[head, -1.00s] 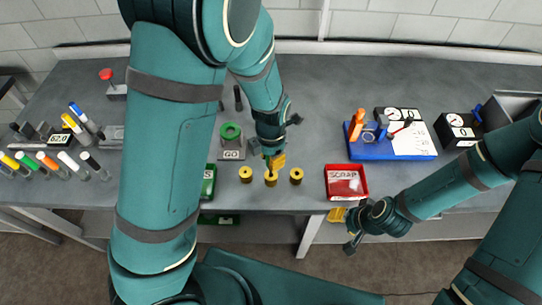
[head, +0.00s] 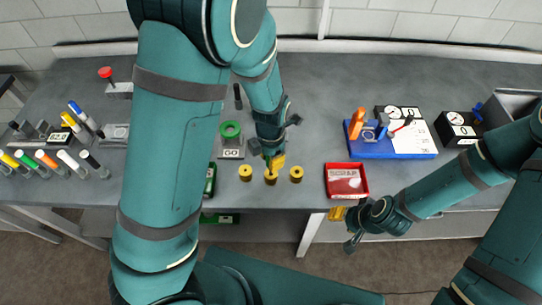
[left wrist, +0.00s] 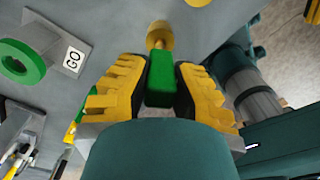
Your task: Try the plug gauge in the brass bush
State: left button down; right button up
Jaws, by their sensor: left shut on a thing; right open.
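My left gripper (head: 273,160) is shut on the green handle (left wrist: 161,80) of the plug gauge. It is just above the middle brass bush (head: 271,179) of a row of three near the table's front edge. In the left wrist view, the gauge's far end points at a brass bush (left wrist: 160,34). I cannot tell whether the tip is inside the bore. The other two bushes stand left (head: 245,173) and right (head: 296,174). My right gripper (head: 338,214) is open and empty at the front edge, below the red tray.
A red SCRAP tray (head: 346,192) is right of the bushes. A green tray (head: 210,181), partly behind my left arm, is to their left. A green ring on a GO stand (head: 231,153) is behind. A blue board (head: 383,152) with gauges lies at the right. Colored-handled tools stand far left.

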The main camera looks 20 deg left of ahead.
pick_arm(q)
jog(key=shift+f+p, duration=0.15)
jog(key=shift+p, duration=0.25)
dwell(0.8)
jog(key=shift+f+b, duration=0.8)
jog(key=shift+f, duration=0.5)
dwell(0.9)
jog(key=shift+r, duration=0.1)
dwell(0.7)
jog(key=shift+r+p, duration=1.3)
jog(key=shift+p, duration=0.1)
jog(key=shift+r+p, duration=0.55)
jog(key=shift+r, duration=1.7)
